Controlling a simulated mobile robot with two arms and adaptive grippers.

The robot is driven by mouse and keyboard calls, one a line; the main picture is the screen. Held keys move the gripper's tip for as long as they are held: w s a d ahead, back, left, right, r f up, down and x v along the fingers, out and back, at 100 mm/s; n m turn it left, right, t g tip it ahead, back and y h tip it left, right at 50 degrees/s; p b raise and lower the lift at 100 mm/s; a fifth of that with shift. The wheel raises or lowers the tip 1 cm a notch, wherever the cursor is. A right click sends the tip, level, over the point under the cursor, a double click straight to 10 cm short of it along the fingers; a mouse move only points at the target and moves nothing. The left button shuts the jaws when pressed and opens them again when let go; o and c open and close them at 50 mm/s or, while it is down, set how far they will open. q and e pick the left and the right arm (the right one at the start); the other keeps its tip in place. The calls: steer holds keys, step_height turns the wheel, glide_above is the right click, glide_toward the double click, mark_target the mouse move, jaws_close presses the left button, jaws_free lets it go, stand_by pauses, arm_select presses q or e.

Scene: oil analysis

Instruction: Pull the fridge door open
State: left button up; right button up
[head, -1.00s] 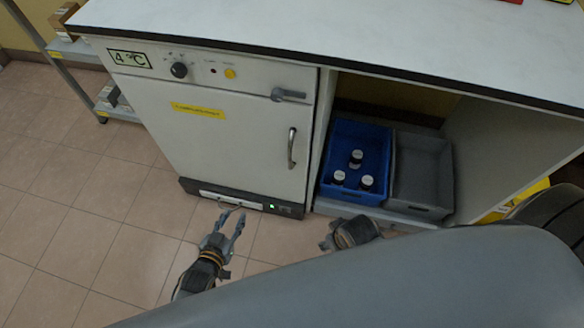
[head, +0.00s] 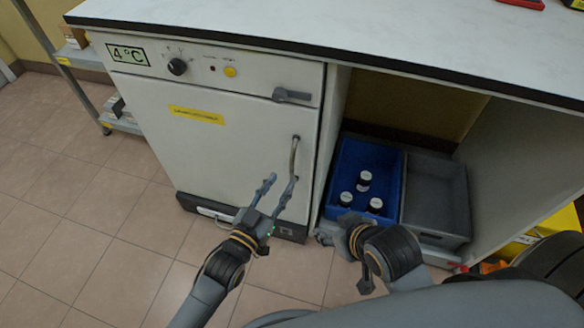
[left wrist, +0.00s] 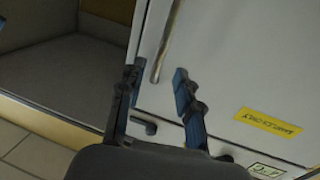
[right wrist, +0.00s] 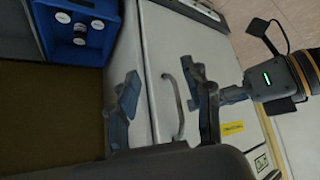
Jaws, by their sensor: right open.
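The white fridge under the counter has its door (head: 215,145) shut. Its curved metal handle (head: 294,158) stands upright near the door's right edge. My left gripper (head: 279,184) is open and empty, its fingertips just below and in front of the handle. In the left wrist view the handle (left wrist: 165,45) lies between the lines of the two open fingers (left wrist: 157,78), beyond their tips. My right gripper (head: 332,227) is low in front of the open shelf bay. In the right wrist view it is open and empty (right wrist: 164,80), with the handle (right wrist: 176,108) seen between its fingers, apart from them.
A blue crate (head: 330,205) with dark, white-capped bottles and a grey crate (head: 436,232) stand in the bay right of the fridge. The white countertop (head: 400,40) overhangs above. Tiled floor (head: 85,215) left and front of the fridge is clear.

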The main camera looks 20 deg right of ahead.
mark_target(291, 169)
arm_select(q)
steer(key=b+x, duration=0.1)
steer(key=x, duration=0.5)
steer(key=shift+w+d+f, duration=0.1)
steer(key=shift+w+d, duration=0.1)
steer(key=shift+w, duration=0.05)
steer(key=shift+w+d+b, duration=0.2)
steer(key=shift+b, duration=0.1)
arm_select(e)
steer(key=w+a+r+t+y, duration=0.1)
steer(key=w+a+r+t, duration=0.1)
steer(key=w+r+t, duration=0.3)
steer(key=shift+w+a+r, duration=0.4)
steer(key=shift+w+r, duration=0.05)
steer(key=shift+w, duration=0.65)
arm_select(q)
jaws_close()
